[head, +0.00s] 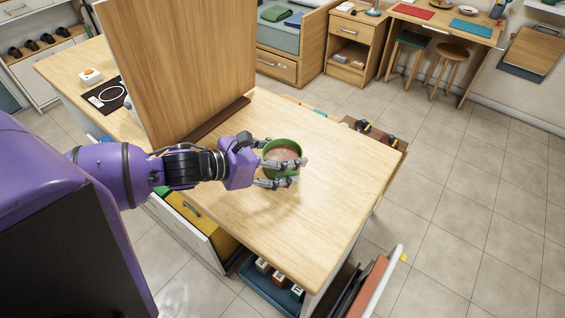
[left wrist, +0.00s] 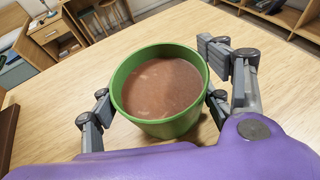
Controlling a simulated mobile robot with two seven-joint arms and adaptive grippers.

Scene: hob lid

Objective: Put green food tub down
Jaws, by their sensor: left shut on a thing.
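The green food tub (head: 283,157) is a round, open cup with brown contents. It is upright at the right part of the wooden counter (head: 330,195), and I cannot tell whether its base touches the wood. My left gripper (head: 281,171) is shut around the tub, with fingers on both sides of it. In the left wrist view the tub (left wrist: 160,125) sits between the grey fingers (left wrist: 165,105), its rim and brown contents in full view. My right gripper is in neither view.
A tall wooden panel (head: 180,60) stands upright on the counter behind my left arm. A black hob (head: 108,95) and a white box with an orange top (head: 91,76) lie to its left. The counter right of the tub is clear. Open drawers (head: 270,283) jut out below the front edge.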

